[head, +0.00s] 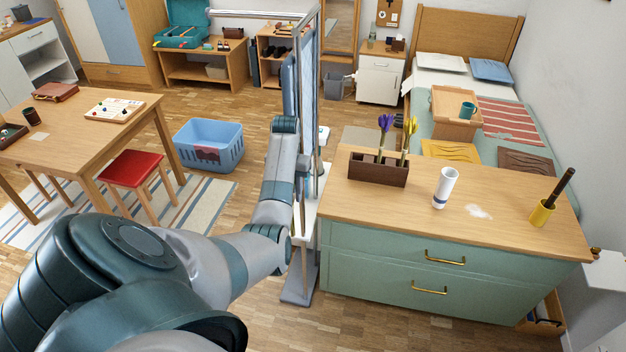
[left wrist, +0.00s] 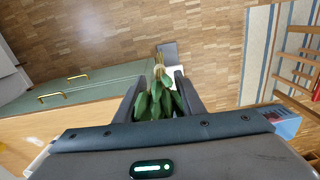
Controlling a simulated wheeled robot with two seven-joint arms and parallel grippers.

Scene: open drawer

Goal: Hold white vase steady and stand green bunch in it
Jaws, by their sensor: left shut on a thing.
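In the left wrist view the bunch is over the floor beside the dresser, apart from the vase. In the head view my left forearm rises left of the dresser; I cannot make out its gripper or the bunch there. My right gripper is in neither view.
A brown box (head: 378,170) with purple and yellow flowers stands left of the vase. A yellow pot (head: 542,212) with a dark stick stands to its right. A pale patch (head: 479,211) lies beside the vase. A tall screen (head: 308,70) stands close to my left arm.

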